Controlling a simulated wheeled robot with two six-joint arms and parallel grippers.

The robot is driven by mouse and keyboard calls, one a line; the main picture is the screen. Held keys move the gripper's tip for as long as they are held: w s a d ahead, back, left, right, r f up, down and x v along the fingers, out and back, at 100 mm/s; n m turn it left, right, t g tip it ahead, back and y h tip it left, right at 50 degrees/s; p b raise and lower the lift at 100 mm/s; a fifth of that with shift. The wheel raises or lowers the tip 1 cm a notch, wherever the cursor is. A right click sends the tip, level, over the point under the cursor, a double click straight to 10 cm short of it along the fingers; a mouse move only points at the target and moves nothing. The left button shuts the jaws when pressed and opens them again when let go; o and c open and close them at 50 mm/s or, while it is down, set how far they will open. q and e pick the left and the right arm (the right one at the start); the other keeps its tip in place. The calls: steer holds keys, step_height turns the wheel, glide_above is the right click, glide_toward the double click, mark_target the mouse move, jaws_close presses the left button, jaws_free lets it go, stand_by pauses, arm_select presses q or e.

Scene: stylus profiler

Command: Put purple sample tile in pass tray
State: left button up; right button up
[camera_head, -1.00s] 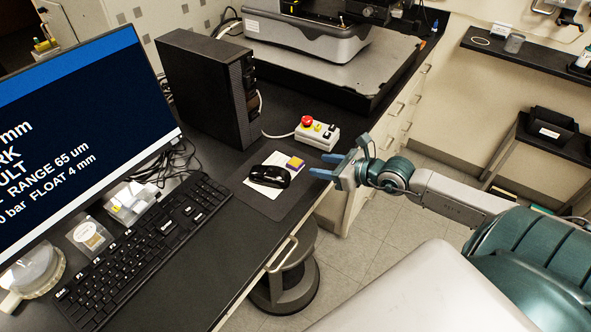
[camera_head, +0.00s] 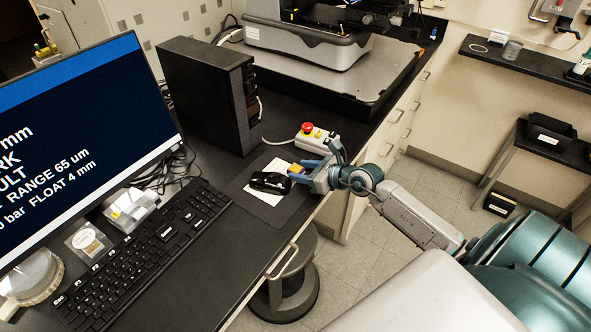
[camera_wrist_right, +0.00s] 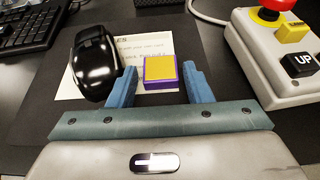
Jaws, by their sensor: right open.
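The purple sample tile (camera_head: 297,169), purple-sided with a yellow top, lies by the mouse and a white paper on the dark mat. It also shows in the right wrist view (camera_wrist_right: 160,73). My right gripper (camera_head: 301,172) is open, low over the mat. In the right wrist view its blue fingers (camera_wrist_right: 161,84) stand either side of the tile, with visible gaps; the tile is not gripped. My left gripper is not in view. A black tray with a white label (camera_head: 547,132) stands on the right-hand table; I cannot read whether it is the pass tray.
The black mouse (camera_head: 270,182) lies just left of the tile. A control box with a red button (camera_head: 316,136) stands just behind the gripper. The PC tower (camera_head: 208,92), keyboard (camera_head: 147,249) and monitor (camera_head: 88,130) fill the left. Another black box (camera_head: 499,204) sits low at right.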

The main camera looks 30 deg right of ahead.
steer(key=c, duration=0.8)
